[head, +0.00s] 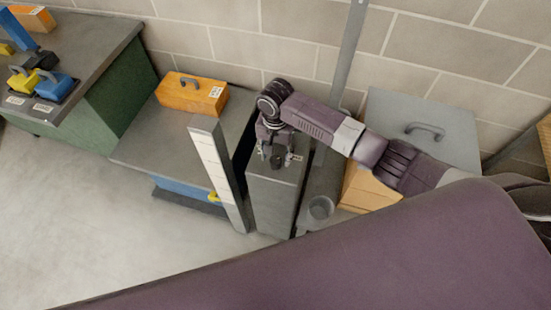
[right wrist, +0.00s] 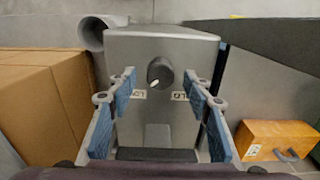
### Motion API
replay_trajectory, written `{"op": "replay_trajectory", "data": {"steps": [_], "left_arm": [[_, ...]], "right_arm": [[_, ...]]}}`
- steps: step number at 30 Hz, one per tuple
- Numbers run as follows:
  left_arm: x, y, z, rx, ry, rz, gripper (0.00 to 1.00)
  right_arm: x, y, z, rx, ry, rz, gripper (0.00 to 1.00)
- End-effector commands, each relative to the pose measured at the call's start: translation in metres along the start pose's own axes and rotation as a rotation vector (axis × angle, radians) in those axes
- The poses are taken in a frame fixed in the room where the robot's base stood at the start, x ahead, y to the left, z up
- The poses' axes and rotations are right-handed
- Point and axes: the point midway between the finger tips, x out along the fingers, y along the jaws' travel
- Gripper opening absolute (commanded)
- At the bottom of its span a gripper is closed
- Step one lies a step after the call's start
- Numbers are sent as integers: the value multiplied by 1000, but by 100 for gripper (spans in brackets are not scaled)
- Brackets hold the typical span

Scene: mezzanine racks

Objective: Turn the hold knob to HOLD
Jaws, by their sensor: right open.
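The hold knob (right wrist: 160,73) is a dark round knob on top of a grey pedestal box (right wrist: 188,50). A short white mark on the knob points to the lower left in the right wrist view. Two small white labels (right wrist: 138,95) (right wrist: 180,96) flank it, too small to read surely. My right gripper (right wrist: 160,84) is open, with blue-padded fingers on either side of the knob and a gap on both sides. In the head view the right gripper (head: 278,157) points down over the pedestal (head: 270,200) and partly hides its top. My left gripper is not in view.
A white-faced post (head: 215,165) stands left of the pedestal. An orange toolbox (head: 192,95) sits on a grey bench behind it. A grey pipe (head: 320,208) and a cardboard box (head: 368,190) are close on the right. The floor at left is clear.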

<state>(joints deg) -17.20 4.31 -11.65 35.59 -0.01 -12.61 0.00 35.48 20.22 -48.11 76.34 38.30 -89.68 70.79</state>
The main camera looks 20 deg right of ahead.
Motion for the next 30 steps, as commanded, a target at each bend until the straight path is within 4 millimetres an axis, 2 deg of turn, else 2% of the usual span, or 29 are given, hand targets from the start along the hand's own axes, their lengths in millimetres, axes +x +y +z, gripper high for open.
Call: {"op": "replay_trajectory", "data": {"steps": [3, 6, 16, 27, 30], "left_arm": [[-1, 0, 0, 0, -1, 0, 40], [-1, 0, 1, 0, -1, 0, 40], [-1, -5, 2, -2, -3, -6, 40], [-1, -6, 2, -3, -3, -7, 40], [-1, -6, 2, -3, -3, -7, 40]], "right_arm": [[16, 0, 0, 1, -1, 1, 46], [24, 0, 0, -1, 0, 0, 46], [28, 0, 0, -2, 1, -1, 45], [27, 0, 0, -2, 1, -1, 4], [27, 0, 0, -3, 1, -1, 4]]}}
